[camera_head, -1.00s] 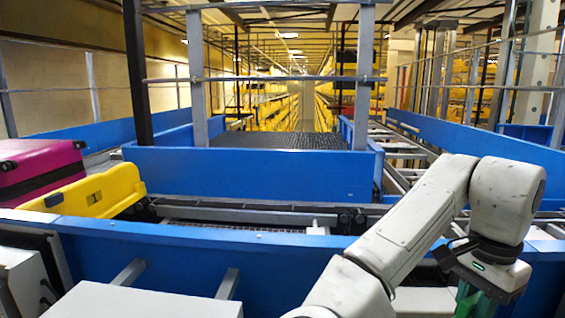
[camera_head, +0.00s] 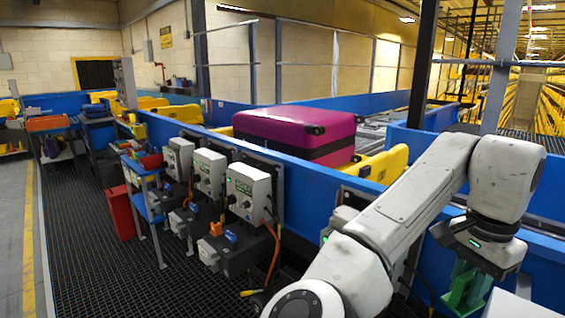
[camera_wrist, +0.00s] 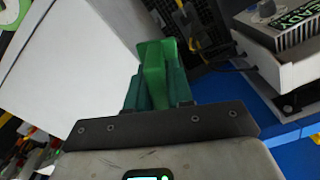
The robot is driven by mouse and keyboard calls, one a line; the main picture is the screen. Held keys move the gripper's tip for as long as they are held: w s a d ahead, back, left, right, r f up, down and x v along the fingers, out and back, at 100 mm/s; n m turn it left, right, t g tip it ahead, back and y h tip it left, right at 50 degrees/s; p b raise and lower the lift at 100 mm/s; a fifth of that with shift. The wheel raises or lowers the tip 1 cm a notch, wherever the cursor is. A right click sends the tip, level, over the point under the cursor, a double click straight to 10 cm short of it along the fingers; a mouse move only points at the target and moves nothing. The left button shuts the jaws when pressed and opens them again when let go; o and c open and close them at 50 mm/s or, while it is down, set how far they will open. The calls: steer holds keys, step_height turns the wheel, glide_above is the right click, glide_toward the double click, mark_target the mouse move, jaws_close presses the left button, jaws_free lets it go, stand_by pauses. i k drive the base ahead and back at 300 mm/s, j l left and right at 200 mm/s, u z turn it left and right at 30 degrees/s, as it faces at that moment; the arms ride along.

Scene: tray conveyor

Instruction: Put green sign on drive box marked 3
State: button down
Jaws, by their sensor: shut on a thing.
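My gripper (camera_head: 468,288) is at the lower right of the head view, pointing down, with dark green fingers. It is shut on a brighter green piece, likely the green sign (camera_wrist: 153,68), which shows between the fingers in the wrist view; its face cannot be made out. Three pale grey drive boxes with dials stand in a row along the blue conveyor side: a near one (camera_head: 248,190), a middle one (camera_head: 209,171) and a far one (camera_head: 180,158). Their numbers are too small to read. My gripper is apart from them, to their right. A box with a dial (camera_wrist: 285,25) shows in the wrist view.
Dark drive units with an orange part (camera_head: 215,229) and a blue part (camera_head: 230,237) sit below the boxes. An orange cable (camera_head: 273,255) hangs there. A magenta suitcase (camera_head: 295,130) lies behind. The dark grating floor (camera_head: 90,235) at left has free room.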

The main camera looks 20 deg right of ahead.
mark_target(246, 171)
steer(key=i+u, duration=0.25)
steer(key=i, duration=1.45)
